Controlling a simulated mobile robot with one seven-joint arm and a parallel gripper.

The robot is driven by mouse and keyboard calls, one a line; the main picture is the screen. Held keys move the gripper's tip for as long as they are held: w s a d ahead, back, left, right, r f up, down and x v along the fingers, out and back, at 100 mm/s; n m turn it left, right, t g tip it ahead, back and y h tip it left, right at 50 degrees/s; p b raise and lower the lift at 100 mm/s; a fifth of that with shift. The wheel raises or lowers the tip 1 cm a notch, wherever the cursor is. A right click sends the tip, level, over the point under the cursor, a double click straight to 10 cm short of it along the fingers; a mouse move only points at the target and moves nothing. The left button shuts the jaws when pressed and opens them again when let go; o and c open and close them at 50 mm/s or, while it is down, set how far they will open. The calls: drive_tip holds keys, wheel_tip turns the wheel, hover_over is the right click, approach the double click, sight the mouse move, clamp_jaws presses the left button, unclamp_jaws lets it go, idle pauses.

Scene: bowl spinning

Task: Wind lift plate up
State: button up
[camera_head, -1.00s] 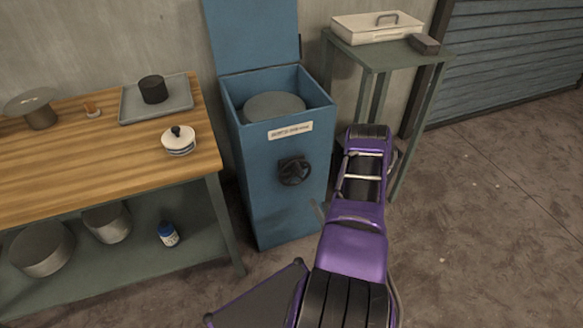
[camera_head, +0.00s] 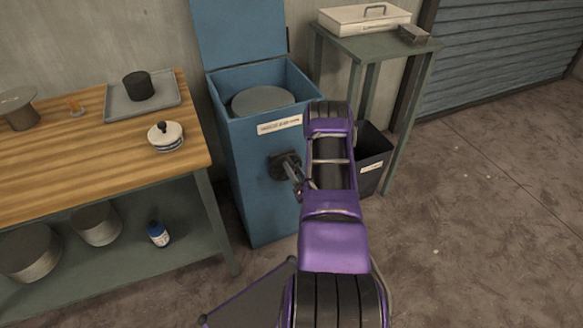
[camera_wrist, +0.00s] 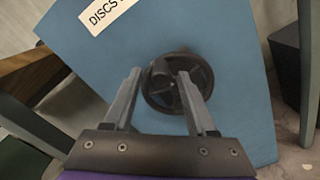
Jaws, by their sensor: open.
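The lift plate is a round grey disc (camera_head: 262,100) inside the open top of a blue cabinet (camera_head: 262,190), below the rim. A black handwheel (camera_head: 281,166) is on the cabinet's front, partly hidden by my gripper (camera_head: 297,184). In the wrist view the handwheel (camera_wrist: 180,84) sits ahead, between and beyond the two fingertips of my gripper (camera_wrist: 160,74). The fingers are apart and nothing is held between them. I cannot tell whether a fingertip touches the wheel.
A wooden workbench (camera_head: 60,165) stands left, with a tray (camera_head: 165,92) and a white lidded pot (camera_head: 166,136). A green side table (camera_head: 385,48) stands right, with a dark bin (camera_head: 372,160) beneath it. Open floor lies to the right.

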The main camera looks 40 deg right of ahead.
drive_tip(key=shift+x, duration=1.2)
clamp_jaws()
